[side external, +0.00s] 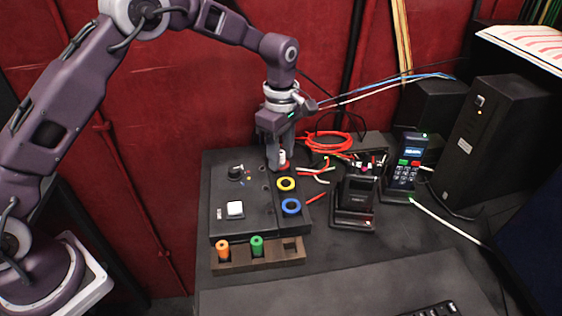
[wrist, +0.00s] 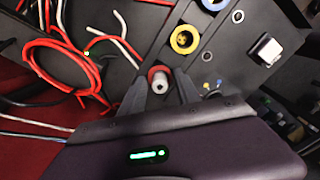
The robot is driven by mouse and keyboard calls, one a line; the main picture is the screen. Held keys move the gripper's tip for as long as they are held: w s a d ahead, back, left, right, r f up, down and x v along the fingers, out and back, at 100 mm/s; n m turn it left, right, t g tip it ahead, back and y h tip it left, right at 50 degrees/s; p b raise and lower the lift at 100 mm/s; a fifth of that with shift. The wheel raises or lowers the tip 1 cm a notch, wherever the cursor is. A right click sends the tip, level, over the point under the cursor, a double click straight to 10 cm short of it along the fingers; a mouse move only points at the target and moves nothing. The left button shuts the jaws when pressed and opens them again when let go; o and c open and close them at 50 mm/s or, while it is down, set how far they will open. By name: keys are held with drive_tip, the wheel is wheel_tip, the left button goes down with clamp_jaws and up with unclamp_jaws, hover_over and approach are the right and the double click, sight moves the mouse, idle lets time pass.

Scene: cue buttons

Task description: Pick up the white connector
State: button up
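The white connector (wrist: 160,83) shows in the wrist view as a small pale cylinder with a red ring around it, at the end of the row of coloured rings. In the side external view the white connector (side external: 282,155) is partly hidden by my fingers. My gripper (wrist: 158,90) points down at the panel with one finger on each side of the connector. The fingers look apart, with a gap to the connector, so my gripper seems open and not closed on it.
The black panel (side external: 227,190) carries a yellow ring (side external: 286,184), a blue ring (side external: 291,206), a white button (side external: 235,209) and a knob. A wooden rack (side external: 278,256) holds orange and green cylinders. Red cables (side external: 330,141) and handheld devices stand to the right.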

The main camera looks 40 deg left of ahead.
sight(281, 152)
clamp_jaws()
drive_tip(key=shift+r, duration=0.1)
wheel_tip(281, 152, up, 10)
drive_tip(key=shift+f, duration=0.1)
drive_tip(key=shift+s+d+f, duration=0.75)
drive_tip(key=shift+f, duration=0.25)
drive_tip(key=shift+s+d+f, duration=0.8)
drive_tip(key=shift+f, duration=0.25)
drive_tip(key=shift+s+d+f, duration=0.75)
drive_tip(key=shift+f, duration=0.25)
